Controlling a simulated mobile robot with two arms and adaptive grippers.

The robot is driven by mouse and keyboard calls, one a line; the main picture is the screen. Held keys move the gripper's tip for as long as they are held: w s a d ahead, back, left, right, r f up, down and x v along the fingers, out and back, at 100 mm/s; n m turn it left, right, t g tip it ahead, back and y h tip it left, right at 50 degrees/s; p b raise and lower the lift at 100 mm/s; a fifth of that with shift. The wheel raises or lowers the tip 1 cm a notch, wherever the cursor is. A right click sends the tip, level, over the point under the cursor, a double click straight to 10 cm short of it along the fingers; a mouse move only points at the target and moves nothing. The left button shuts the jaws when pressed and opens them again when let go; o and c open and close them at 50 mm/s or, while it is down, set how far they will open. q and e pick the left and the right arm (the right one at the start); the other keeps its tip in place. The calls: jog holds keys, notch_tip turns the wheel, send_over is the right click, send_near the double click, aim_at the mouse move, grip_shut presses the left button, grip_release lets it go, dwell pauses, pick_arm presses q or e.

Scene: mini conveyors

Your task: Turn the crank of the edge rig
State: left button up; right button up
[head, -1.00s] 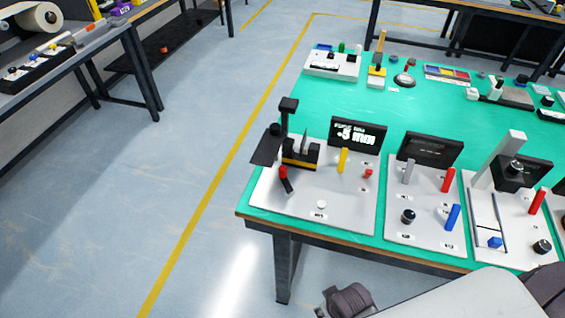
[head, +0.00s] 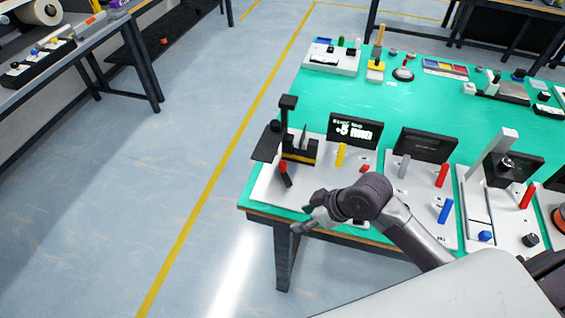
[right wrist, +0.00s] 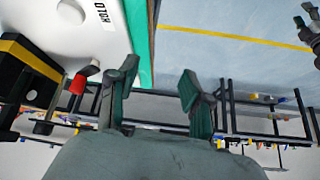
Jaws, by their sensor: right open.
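The edge rig is a pale plate (head: 268,190) at the table's left corner, with a black-and-yellow block (head: 299,152) and a dark crank (head: 287,181) with a red knob (head: 283,167). My right gripper (head: 305,212) is over the plate's front edge, to the right of and nearer than the crank, apart from it. My right arm hides the plate's front right part. In the right wrist view my right gripper (right wrist: 158,88) is open and empty. The red knob (right wrist: 78,86) lies left of its fingers, outside them. My left gripper is not seen in the head view.
A dark screen (head: 354,131), a yellow post (head: 340,155) and a red part (head: 364,168) stand on the plate. Other rigs (head: 443,210) stand to the right. Open floor (head: 150,200) lies left.

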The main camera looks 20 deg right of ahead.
jog(key=n+t+y, duration=0.1)
jog(key=y, duration=0.1)
send_near(284, 164)
jog(key=v, duration=0.3)
jog(key=p+x, duration=0.2)
jog(key=x, duration=1.1)
jog(key=shift+w+a+f, duration=0.15)
jog(key=shift+w+f, duration=0.05)
jog(key=shift+f, duration=0.05)
grip_shut()
